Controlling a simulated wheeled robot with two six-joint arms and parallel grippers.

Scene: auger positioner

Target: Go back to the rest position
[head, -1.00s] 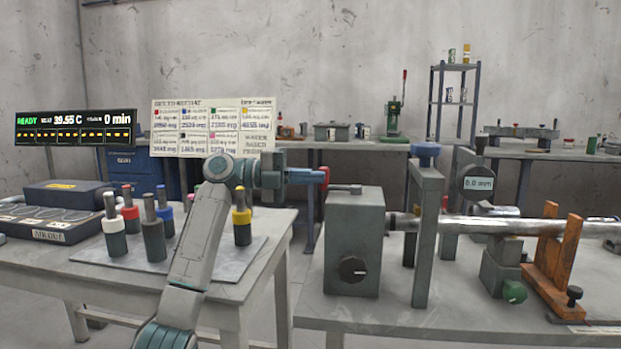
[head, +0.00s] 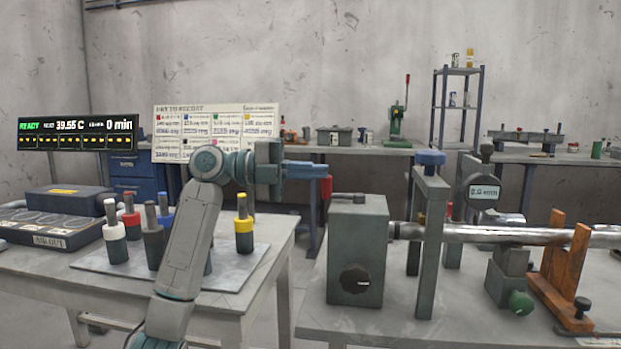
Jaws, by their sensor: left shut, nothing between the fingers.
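My left arm rises from the bottom of the view and crosses in front of the left table. My right gripper is not in view.
Several capped cylinders stand on a grey plate (head: 228,272) on the left table. On the right bench, a metal auger shaft (head: 470,234) runs through a grey frame (head: 430,245) and an orange wooden support (head: 562,265). A gap separates the tables.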

